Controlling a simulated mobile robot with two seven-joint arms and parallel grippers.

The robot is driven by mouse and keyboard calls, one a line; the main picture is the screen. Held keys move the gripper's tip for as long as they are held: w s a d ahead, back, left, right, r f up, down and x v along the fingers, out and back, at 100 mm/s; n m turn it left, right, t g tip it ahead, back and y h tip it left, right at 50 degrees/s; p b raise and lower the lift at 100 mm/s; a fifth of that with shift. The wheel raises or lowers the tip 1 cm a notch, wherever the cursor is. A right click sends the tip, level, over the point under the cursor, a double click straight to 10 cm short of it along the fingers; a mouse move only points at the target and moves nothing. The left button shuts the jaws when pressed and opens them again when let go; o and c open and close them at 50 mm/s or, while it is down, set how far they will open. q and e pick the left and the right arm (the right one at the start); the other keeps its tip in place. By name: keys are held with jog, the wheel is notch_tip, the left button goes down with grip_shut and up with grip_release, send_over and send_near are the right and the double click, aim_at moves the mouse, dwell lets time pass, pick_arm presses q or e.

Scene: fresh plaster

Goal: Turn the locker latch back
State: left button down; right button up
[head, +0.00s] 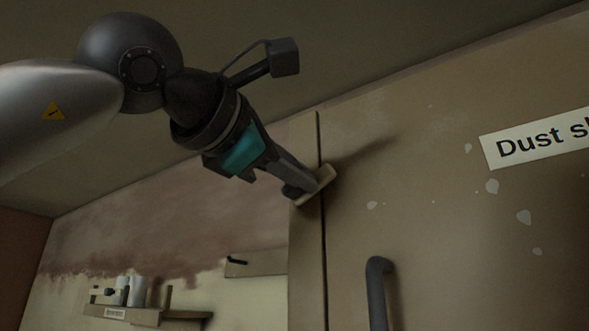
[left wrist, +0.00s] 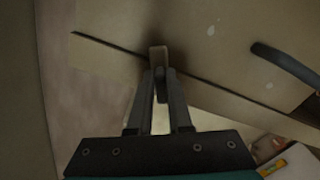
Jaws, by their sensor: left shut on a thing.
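The locker latch (head: 326,179) is a small pale beige bar near the top of the locker door's left edge. It lies slanted over the dark seam between the door (head: 440,230) and the narrow frame strip to its left. My left gripper (head: 308,188) reaches in from the upper left, shut on the latch. In the left wrist view the latch (left wrist: 158,58) stands between the two fingertips (left wrist: 160,85), and the seam passes behind it. The fingers hide part of the latch in the head view. My right gripper is in neither view.
A dark bar handle (head: 376,290) sticks out from the door below the latch. A label reading "Dust s..." (head: 535,142) is at the right. A shelf with white containers (head: 150,316) and a smaller ledge (head: 262,264) are on the wall at left.

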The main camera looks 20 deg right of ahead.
pick_arm(q)
jog(key=m, duration=0.2)
jog(key=f+m, duration=0.1)
jog(key=m, duration=0.2)
jog(key=shift+s+d, duration=0.1)
jog(key=shift+s, duration=0.05)
jog(key=shift+f+m, duration=0.1)
jog(key=shift+m, duration=0.2)
dwell(0.3)
jog(key=c, duration=0.8)
grip_release()
jog(key=shift+c, duration=0.2)
jog(key=b+v, duration=0.4)
jog(key=v, duration=1.1)
jog(key=shift+b, duration=0.4)
